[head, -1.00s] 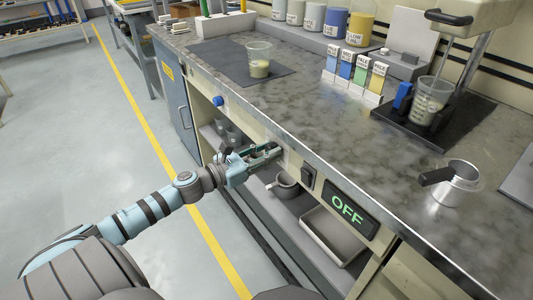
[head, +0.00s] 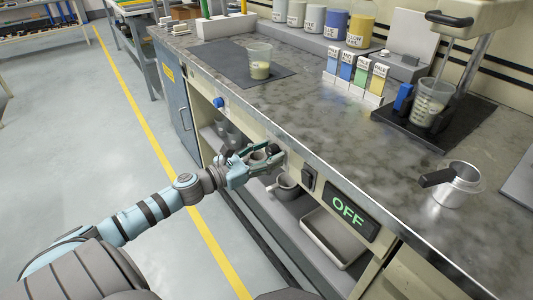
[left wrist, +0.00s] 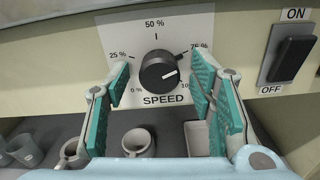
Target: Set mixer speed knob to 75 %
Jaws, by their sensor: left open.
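The black speed knob (left wrist: 158,71) is in the middle of a white SPEED dial plate (left wrist: 184,22) in the left wrist view. Its white pointer line points right and slightly up, between the 75 % and 100 % marks. My left gripper (left wrist: 161,80) is open, with one green-padded finger on each side of the knob and visible gaps to it. In the head view the left gripper (head: 265,156) is at the bench's front panel, below the counter edge. The fingers partly hide the dial there. My right gripper is not in view.
A black ON/OFF switch (left wrist: 290,58) is just right of the dial. A display (head: 347,209) reads OFF. Mugs (head: 284,186) and a tray (head: 333,237) stand on the shelf below. A blue button (head: 218,102) is left on the panel.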

